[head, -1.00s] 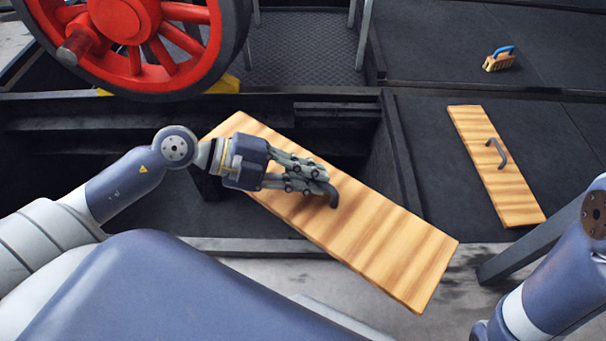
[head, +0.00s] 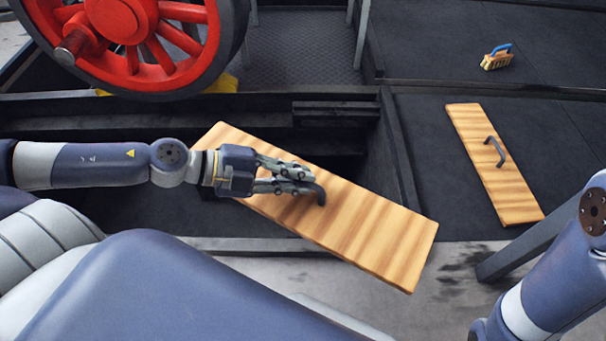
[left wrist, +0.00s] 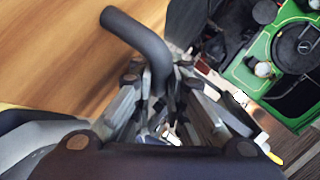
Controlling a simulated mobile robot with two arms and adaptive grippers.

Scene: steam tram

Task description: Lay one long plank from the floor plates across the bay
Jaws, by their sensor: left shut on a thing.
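A long wooden plank (head: 365,227) hangs at a slant over the near side of the dark bay (head: 255,155) in the head view. My left gripper (head: 305,183) is shut on the plank's dark handle (head: 321,195). The handle (left wrist: 140,38) and the plank's wood (left wrist: 50,60) also show in the left wrist view, with the handle's lower end between the fingers. A second plank (head: 485,175) with a handle lies on the dark floor plates (head: 430,190) at the right. My right gripper is out of view; only part of that arm shows at the lower right.
A red spoked wheel (head: 130,40) stands over the bay's far left. A blue-handled brush (head: 497,57) lies on the dark plates at the back right. A dark ledge (head: 335,113) lines the bay's far edge. Green machinery (left wrist: 275,60) shows in the left wrist view.

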